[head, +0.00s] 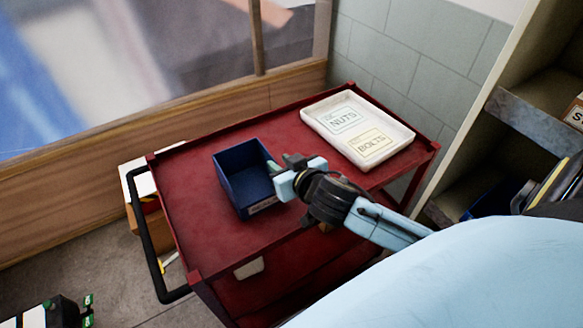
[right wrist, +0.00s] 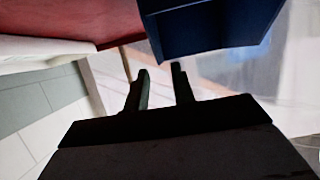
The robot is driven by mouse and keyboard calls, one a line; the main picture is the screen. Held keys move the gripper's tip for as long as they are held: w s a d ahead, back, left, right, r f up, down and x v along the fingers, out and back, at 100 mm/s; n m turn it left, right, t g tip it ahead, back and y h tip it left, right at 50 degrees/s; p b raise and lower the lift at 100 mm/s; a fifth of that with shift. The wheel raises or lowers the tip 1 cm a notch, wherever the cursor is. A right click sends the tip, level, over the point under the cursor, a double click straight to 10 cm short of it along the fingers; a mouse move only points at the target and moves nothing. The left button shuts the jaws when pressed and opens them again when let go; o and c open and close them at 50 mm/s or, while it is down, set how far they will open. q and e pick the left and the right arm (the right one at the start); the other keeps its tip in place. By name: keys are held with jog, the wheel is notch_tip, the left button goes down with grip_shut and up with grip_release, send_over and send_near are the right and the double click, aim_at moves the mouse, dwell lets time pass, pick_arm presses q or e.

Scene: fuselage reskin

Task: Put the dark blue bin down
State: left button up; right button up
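The dark blue bin (head: 237,180) is upright and looks empty. It appears to rest on the top of the red cart (head: 190,215), left of its middle. My right gripper (head: 283,164) is at the bin's right rim, with its fingers apart. In the right wrist view the fingers (right wrist: 160,78) show a clear gap with nothing between them, and the bin (right wrist: 210,30) lies just beyond their tips. Whether a fingertip touches the bin, I cannot tell.
A white tray (head: 398,135) with NUTS and BOLTS labels stands at the cart's back right. The cart's black handle (head: 150,250) is on the left. A shelf unit (head: 535,118) stands at the right. The cart top is bare left of the bin.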

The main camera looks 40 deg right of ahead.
jog(key=shift+v, duration=2.5)
